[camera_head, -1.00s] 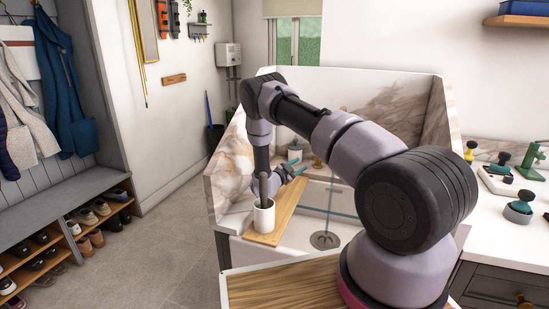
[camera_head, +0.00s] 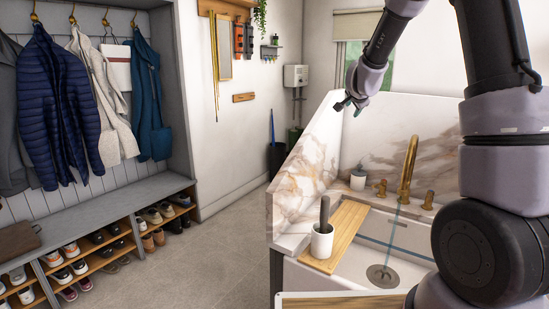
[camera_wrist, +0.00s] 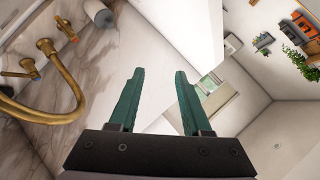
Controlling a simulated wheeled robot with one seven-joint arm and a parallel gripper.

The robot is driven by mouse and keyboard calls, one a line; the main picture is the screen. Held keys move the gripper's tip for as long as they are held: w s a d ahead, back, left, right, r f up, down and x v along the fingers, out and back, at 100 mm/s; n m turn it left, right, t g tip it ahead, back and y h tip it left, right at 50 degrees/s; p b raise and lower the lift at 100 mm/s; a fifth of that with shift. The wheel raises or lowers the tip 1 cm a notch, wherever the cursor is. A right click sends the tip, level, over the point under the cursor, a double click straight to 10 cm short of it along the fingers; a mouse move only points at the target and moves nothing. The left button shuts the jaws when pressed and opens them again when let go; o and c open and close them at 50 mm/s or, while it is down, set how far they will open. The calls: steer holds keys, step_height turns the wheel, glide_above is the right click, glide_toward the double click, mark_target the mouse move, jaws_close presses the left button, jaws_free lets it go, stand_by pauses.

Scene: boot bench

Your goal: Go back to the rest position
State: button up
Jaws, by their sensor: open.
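My gripper (camera_head: 351,103) is raised above the marble splashback of the sink, in front of the white wall, clear of everything. In the wrist view its two green fingers (camera_wrist: 157,100) stand apart with nothing between them. In the head view a white cup (camera_head: 322,241) stands on a wooden board (camera_head: 347,222) laid across the sink's left side. A dark grey upright handle (camera_head: 325,212) sticks up out of the cup.
The sink (camera_head: 410,238) has a brass tap (camera_head: 408,170), which also shows in the wrist view (camera_wrist: 55,85). A soap dispenser (camera_head: 358,179) stands at the back. A bench (camera_head: 90,215) with shoes below and coats above is at left. The floor between is free.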

steer(key=s+a+r+n+y, duration=0.3)
steer(key=s+r, duration=0.5)
steer(key=s, duration=0.4)
steer(key=s+n+g+y, duration=0.1)
steer(key=s+n+g, duration=0.3)
steer(key=s, duration=2.5)
steer(key=shift+s+n+g, duration=0.2)
steer(key=shift+n+g, duration=0.2)
steer(key=shift+n, duration=0.5)
